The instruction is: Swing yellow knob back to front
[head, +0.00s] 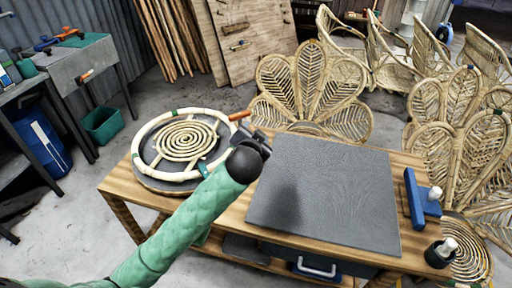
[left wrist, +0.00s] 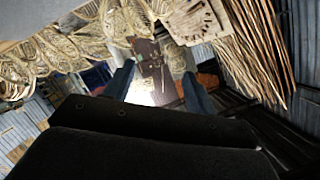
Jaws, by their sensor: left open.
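I see no clearly yellow knob. An orange handle (head: 239,115) sticks out at the back right of the round bending jig (head: 148,165), on the wooden bench. A cream rattan ring (head: 139,140) and a flat spiral (head: 187,141) lie on the jig. My left arm reaches over the bench's front edge; its dark wrist hides part of my left gripper (head: 262,134), just right of and nearer than the orange handle. In the left wrist view the two fingers (left wrist: 158,82) stand apart with nothing between them. My right gripper is not in view.
A dark grey mat (head: 325,190) covers the bench's middle and right. A blue tool (head: 418,200) and a small white-topped bottle (head: 441,252) stand at its right end. Rattan chairs (head: 310,90) stand close behind the bench.

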